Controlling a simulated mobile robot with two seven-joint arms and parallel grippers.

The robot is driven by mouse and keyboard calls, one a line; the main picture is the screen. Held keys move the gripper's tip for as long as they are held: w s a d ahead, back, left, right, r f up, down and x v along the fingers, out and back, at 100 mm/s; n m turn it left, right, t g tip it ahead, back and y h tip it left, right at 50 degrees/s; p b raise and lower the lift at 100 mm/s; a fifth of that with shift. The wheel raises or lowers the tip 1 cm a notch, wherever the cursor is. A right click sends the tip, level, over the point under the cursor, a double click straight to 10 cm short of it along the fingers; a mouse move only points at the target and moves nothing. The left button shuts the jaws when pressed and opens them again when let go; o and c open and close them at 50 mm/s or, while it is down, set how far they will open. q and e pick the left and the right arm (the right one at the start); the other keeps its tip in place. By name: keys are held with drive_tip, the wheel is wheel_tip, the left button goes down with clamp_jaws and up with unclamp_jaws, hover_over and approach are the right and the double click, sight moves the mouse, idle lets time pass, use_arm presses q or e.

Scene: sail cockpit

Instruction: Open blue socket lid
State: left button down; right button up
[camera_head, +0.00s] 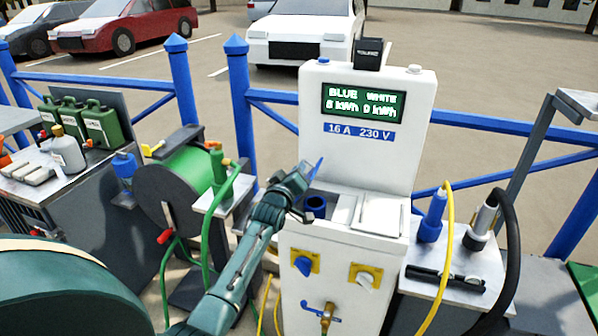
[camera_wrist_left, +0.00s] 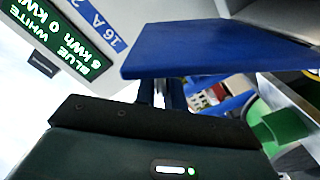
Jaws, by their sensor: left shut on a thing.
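The power pedestal (camera_head: 366,165) stands in the middle of the head view. The blue socket (camera_head: 315,206) shows uncovered on its ledge, its round opening facing up. The blue socket lid (camera_head: 319,167) is raised, standing tilted behind and above the socket. My left gripper (camera_head: 308,173) is shut on the lid at the socket's left side. In the left wrist view the blue lid (camera_wrist_left: 205,54) fills the upper middle, with the gripper's fingers reaching to its underside. The white socket lid (camera_head: 380,214) beside it lies closed. My right gripper is not in view.
Below the ledge are a blue knob (camera_head: 303,265), a white knob (camera_head: 366,279) and a brass tap (camera_head: 326,314). A green hose reel (camera_head: 187,177) stands left. At right, a small table holds a blue plug (camera_head: 432,217) and a black-cabled connector (camera_head: 482,222). A yellow cable hangs nearby.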

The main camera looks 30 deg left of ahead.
use_arm(q)
drive_tip(key=shift+a+f, duration=0.15)
drive_tip(key=shift+a, duration=0.05)
drive_tip(key=c, duration=1.5)
unclamp_jaws()
drive_tip(key=shift+s+d, duration=0.1)
drive_tip(key=v, duration=1.3)
